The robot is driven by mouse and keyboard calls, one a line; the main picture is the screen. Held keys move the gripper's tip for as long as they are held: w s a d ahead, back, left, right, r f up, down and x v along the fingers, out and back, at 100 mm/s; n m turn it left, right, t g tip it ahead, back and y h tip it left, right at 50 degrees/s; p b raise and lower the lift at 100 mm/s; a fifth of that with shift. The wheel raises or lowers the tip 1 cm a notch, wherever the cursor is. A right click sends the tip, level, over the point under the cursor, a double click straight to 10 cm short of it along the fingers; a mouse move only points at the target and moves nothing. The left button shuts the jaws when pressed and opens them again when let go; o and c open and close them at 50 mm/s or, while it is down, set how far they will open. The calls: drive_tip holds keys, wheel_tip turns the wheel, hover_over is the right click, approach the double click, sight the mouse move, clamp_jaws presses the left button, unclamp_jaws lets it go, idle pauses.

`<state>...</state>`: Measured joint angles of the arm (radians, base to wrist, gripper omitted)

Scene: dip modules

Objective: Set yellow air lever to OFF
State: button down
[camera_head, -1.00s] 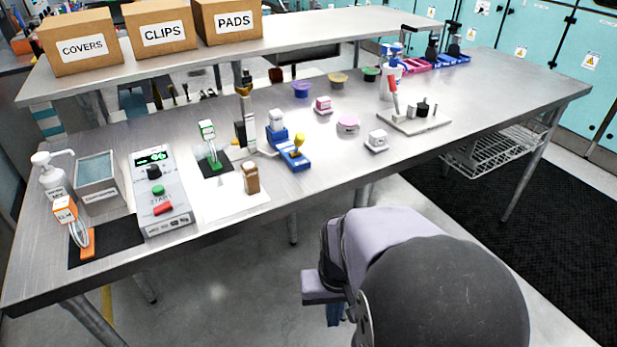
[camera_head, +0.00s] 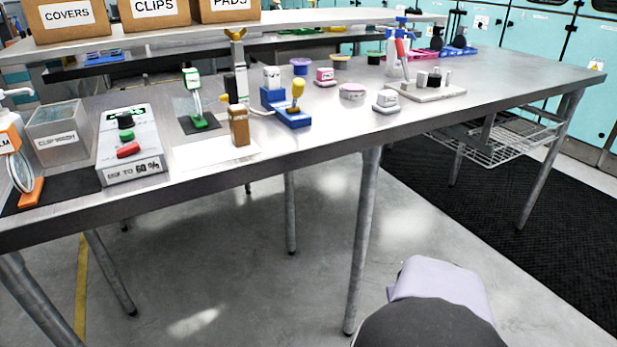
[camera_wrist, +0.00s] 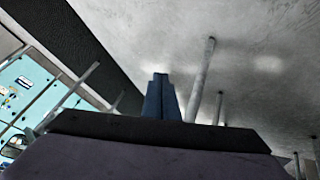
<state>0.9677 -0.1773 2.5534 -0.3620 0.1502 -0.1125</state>
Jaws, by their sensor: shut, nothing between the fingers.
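A yellow-knobbed lever (camera_head: 297,90) stands upright on a blue base (camera_head: 293,117) near the bench's front edge, in the head view. A yellow handle (camera_head: 236,34) also tops a post to its left. No label shows on either, so I cannot tell which is the air lever or read an OFF mark. My gripper (camera_wrist: 162,97) shows in the wrist view with its blue fingers together and empty. It is over the floor, away from the bench top. The fingers do not show in the head view, and neither lever shows in the wrist view.
Bench legs (camera_head: 364,240) stand below. The floor in front is clear.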

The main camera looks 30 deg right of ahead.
drive_tip(key=w+r+n+t+h, duration=0.2)
drive_tip(key=w+r+n+t, duration=0.8)
drive_tip(key=w+r, duration=0.4)
drive_tip(key=w+a+r+n+t+y, duration=0.1)
drive_tip(key=a+r+n+t+y, duration=0.7)
drive_tip(key=a+r+n, duration=0.4)
wheel_tip(320, 180, up, 4)
drive_tip(key=shift+a+r+n+t, duration=0.25)
drive_tip(key=shift+a+n+t, duration=0.05)
drive_tip(key=shift+n+t, duration=0.55)
drive_tip(key=shift+w, duration=0.1)
drive_tip(key=shift+w+r, duration=0.1)
